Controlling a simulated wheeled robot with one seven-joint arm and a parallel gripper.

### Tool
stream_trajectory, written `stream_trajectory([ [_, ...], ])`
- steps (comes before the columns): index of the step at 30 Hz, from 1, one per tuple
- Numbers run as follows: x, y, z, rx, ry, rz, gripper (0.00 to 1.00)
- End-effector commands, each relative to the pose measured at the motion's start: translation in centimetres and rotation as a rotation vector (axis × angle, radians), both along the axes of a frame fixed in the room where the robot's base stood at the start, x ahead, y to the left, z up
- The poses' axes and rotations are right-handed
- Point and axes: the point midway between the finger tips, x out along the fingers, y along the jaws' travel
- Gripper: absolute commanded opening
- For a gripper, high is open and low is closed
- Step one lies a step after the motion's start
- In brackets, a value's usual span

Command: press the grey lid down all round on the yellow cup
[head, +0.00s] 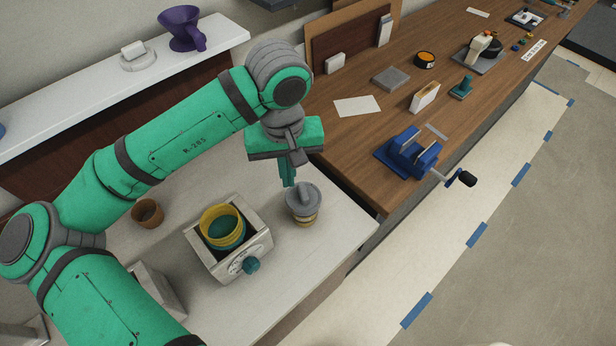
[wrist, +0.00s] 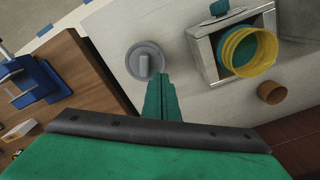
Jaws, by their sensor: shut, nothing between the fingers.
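The grey lid (head: 304,194), a round disc with a raised bar-shaped grip, sits on top of the yellow cup (head: 303,222), which stands upright on the pale counter. Only a narrow part of the cup's side shows beneath the lid. I cannot tell whether the rim is seated evenly all round. My gripper (head: 289,184) is shut and empty, pointing down just behind and left of the lid's grip. In the wrist view the gripper (wrist: 160,78) shows beside the edge of the lid (wrist: 145,60), and the cup is hidden under it. Whether the fingers touch the lid is unclear.
A pale box with a dial (head: 229,262) stands left of the cup, holding a yellow-and-green container (head: 223,228). A small brown cup (head: 147,213) is further left. A wooden bench with a blue vise (head: 408,154) lies right. Counter in front of the cup is clear.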

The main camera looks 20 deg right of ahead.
Motion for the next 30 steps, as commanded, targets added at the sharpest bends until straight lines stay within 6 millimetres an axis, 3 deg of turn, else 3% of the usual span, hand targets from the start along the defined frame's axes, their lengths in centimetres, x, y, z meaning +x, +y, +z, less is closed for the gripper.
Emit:
stream_trajectory([
  [5,0.1,0.9,-0.4,0.004,0.037,0.017,0.00],
  [19,0.1,0.9,-4.9,0.004,0.034,0.018,0.00],
  [30,0.1,0.8,-5.6,0.004,0.034,0.016,0.00],
])
